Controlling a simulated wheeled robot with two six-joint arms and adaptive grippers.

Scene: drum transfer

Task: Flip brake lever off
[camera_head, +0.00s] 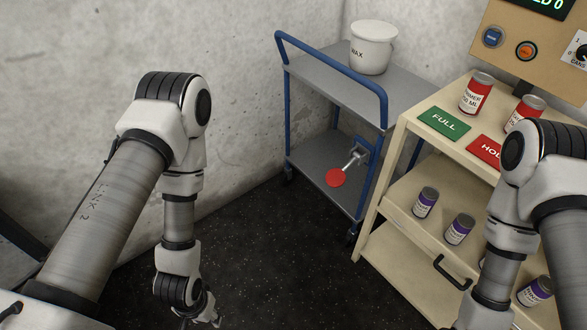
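The brake lever is a short metal bar with a round red end (335,177), reaching down and left from a bracket on the blue-framed grey cart (325,75). The red end shows in front of the cart's lower shelf. My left gripper (203,318) is at the bottom edge of the view, well below and left of the lever and apart from it. It is partly cut off, so its opening cannot be made out. My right arm comes in at the right, and its gripper is below the frame.
A white bucket (372,48) stands on the cart's top. A cream shelf unit (395,165) with several cans, a green card (443,124) and a red card (484,149) is close on the right. A control panel (530,45) stands behind it. Dark floor (285,270) is clear before the cart.

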